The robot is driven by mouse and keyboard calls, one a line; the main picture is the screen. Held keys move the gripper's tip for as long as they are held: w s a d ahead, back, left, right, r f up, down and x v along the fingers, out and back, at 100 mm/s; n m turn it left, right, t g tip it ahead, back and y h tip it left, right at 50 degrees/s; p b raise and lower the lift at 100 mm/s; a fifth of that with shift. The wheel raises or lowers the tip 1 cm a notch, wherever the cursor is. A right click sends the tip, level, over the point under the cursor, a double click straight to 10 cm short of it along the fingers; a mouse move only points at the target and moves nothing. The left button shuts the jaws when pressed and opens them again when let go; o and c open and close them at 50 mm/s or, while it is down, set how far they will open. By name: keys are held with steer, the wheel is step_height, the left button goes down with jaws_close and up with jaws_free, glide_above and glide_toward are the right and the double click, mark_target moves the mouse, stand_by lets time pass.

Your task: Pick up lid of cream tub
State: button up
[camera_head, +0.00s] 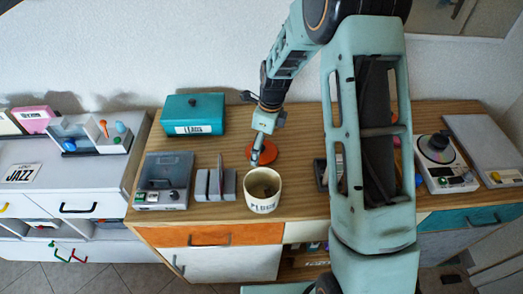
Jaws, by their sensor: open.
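The cream tub (262,203) with a dark label stands upright near the front edge of the wooden counter. Its top is open and its brown inside shows. A flat round orange-red disc (268,154), which looks like a lid, is behind the tub on the counter. My gripper (256,156) points down over the left part of this disc and hides some of it. It is open, with nothing seen between its fingers. Whether the fingertips touch the disc cannot be told.
A grey slotted holder (215,184) and a clear-lidded device (164,182) stand left of the tub. A teal box (195,113) is behind them. A disc player (440,160) is at the right. Bare wood lies between the teal box and the disc.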

steer(key=shift+c, duration=0.2)
jaws_close()
stand_by(0.5)
